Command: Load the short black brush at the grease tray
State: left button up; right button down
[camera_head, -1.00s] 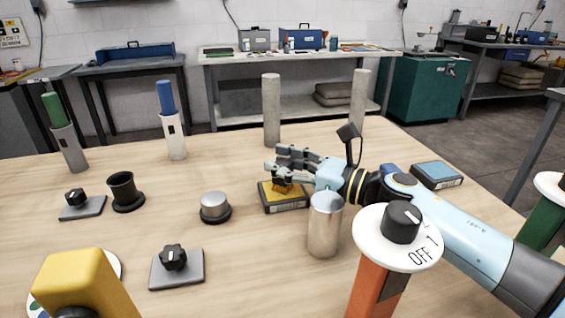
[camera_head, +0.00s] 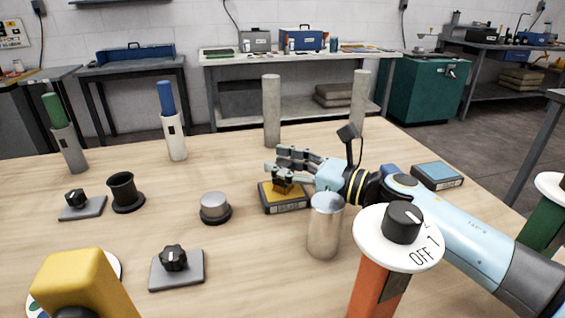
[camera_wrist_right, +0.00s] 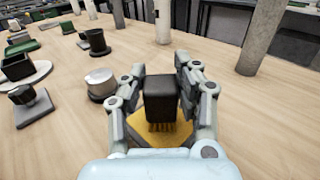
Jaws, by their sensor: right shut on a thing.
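My right gripper (camera_head: 276,170) is shut on the short black brush (camera_wrist_right: 162,98), seen in the right wrist view as a black block with yellowish bristles pointing down. In the head view the brush (camera_head: 283,186) is a small dark block, partly hidden by the fingers. The grease tray (camera_head: 288,208) is a low dark box with a yellow top and a label on its front. The brush is over its yellow top; the bristles seem to meet it, but I cannot tell whether they touch. The tray's yellow surface (camera_wrist_right: 150,140) shows around the bristles. My left gripper is not in view.
A metal cylinder (camera_head: 324,228) stands just in front of the tray, and a white-topped OFF dial (camera_head: 402,230) rises nearer. A blue-topped tray (camera_head: 437,175) lies to the right. A silver knob (camera_head: 214,206) is to the left. Two grey posts (camera_head: 271,112) stand behind.

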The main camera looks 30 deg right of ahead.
jog(key=shift+r+p, duration=2.75)
jog(key=shift+r, duration=0.65)
jog(key=shift+r, duration=0.15)
jog(key=shift+r+p, duration=0.3)
jog(key=shift+p, duration=0.1)
notch_tip(320, 180, up, 7)
jog(key=p, duration=0.5)
jog(key=b, duration=0.3)
send_over(283, 162)
jog(key=s, duration=0.2)
notch_tip(283, 162, down, 5)
jog(key=shift+w+a+r, duration=0.1)
jog(key=shift+r, duration=0.1)
jog(key=s+a+f+b, duration=0.2)
jog(key=s+a+b, duration=0.1)
jog(key=s+b, duration=0.2)
notch_tip(283, 162, up, 8)
jog(key=s+a+b, duration=0.1)
jog(key=s+b, duration=0.1)
jog(key=shift+s+a+f, duration=0.15)
jog(key=shift+a+f, duration=0.1)
jog(key=shift+a, duration=0.05)
